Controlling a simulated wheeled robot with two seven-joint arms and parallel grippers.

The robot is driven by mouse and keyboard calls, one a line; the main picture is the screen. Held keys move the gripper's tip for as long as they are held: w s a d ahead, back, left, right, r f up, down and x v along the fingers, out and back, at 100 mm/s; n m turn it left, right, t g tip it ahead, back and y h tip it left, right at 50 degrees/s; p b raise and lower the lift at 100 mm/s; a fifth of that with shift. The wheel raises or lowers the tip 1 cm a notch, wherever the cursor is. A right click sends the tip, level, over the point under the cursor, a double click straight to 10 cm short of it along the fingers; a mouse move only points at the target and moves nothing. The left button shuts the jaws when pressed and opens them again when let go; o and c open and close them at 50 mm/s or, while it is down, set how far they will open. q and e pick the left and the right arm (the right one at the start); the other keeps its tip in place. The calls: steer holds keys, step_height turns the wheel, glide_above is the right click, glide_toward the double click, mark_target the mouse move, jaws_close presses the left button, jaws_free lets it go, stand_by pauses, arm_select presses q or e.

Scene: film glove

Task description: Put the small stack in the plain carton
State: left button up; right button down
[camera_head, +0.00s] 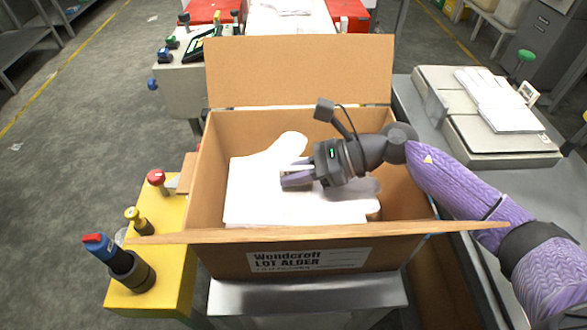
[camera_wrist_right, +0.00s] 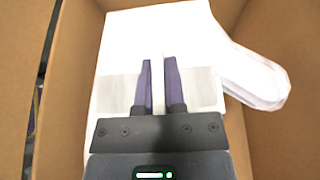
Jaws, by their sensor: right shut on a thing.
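My right gripper (camera_head: 284,175) is inside the carton, over the gloves. Its fingers (camera_wrist_right: 158,62) are nearly together, shut on the glove stack; the gripped edge is mostly hidden. My left gripper is not in view.
Another white glove stack (camera_head: 497,100) lies on a pale scale-like device (camera_head: 455,120) at the right. A yellow box with knobs (camera_head: 160,260) stands left of the carton. The carton's back flap (camera_head: 300,70) stands up. Red bins (camera_head: 208,10) are behind.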

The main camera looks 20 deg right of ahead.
steer(key=shift+f+b, duration=0.55)
steer(key=shift+f, duration=0.25)
steer(key=c, duration=0.7)
jaws_free()
steer(key=shift+r, duration=0.1)
steer(key=shift+o, duration=0.4)
steer(key=p+v, duration=0.1)
steer(key=v, duration=0.8)
steer(key=shift+s+d+p, duration=0.1)
steer(key=shift+d+p, duration=0.15)
steer(key=shift+p, duration=0.1)
steer(key=shift+s+d+r, duration=0.1)
steer(key=shift+d+r, duration=0.05)
steer(key=shift+d, duration=0.1)
